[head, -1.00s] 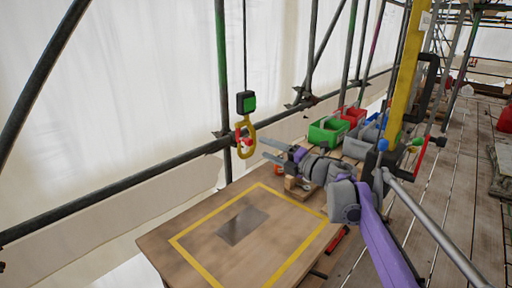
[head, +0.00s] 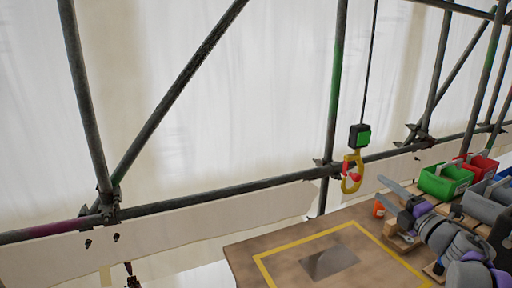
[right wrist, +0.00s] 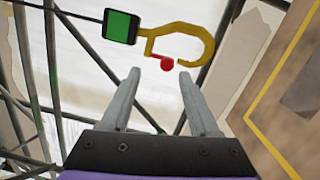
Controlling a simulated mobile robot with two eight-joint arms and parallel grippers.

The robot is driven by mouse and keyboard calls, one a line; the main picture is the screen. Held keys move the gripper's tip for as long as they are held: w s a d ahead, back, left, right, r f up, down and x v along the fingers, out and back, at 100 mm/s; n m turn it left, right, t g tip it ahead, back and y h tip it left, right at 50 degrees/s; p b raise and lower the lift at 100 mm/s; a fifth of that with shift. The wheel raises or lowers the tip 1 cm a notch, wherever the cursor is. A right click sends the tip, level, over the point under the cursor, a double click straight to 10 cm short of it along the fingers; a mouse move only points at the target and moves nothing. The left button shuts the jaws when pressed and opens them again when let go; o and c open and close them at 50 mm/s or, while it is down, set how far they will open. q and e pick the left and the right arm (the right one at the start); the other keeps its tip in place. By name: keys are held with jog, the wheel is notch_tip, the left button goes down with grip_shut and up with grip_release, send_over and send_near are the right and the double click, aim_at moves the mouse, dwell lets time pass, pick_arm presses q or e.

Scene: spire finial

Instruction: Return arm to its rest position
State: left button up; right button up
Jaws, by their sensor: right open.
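My right gripper (head: 390,197) is at the right of the head view, above the far right part of the wooden table. In the right wrist view its two grey fingers (right wrist: 158,100) are spread with nothing between them. Beyond the fingertips hangs a yellow hook (right wrist: 205,45) with a red latch piece (right wrist: 167,63) and a black box with a green face (right wrist: 121,26). In the head view the hook (head: 352,173) hangs from a cable, left of my gripper and apart from it. My left gripper is in neither view.
The wooden table (head: 245,250) carries a yellow outline and a grey patch (head: 330,262). A small orange item (head: 379,209) sits by my gripper. Green (head: 445,181) and red bins stand at the right. Scaffold tubes (head: 170,209) run behind the table. The table's left part is clear.

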jog(key=s+a+f+m+g+h, duration=0.1)
jog(key=s+a+f+m+g, duration=0.3)
jog(key=s+f, duration=0.6)
jog(key=s+a+f+m+g+h, duration=0.1)
jog(key=s+a+f+m+g, duration=0.3)
jog(key=s+a+f+m, duration=0.5)
jog(key=s+a+f+m+g+h, duration=0.2)
jog(key=s+a+f+m+g, duration=0.3)
jog(key=f, duration=0.8)
jog(key=s+a+m, duration=0.2)
jog(key=s+m, duration=0.2)
jog(key=s, duration=0.1)
jog(key=shift+s+f+m, duration=0.3)
jog(key=shift+f, duration=0.05)
jog(key=shift+a, duration=0.1)
jog(key=shift+c, duration=0.9)
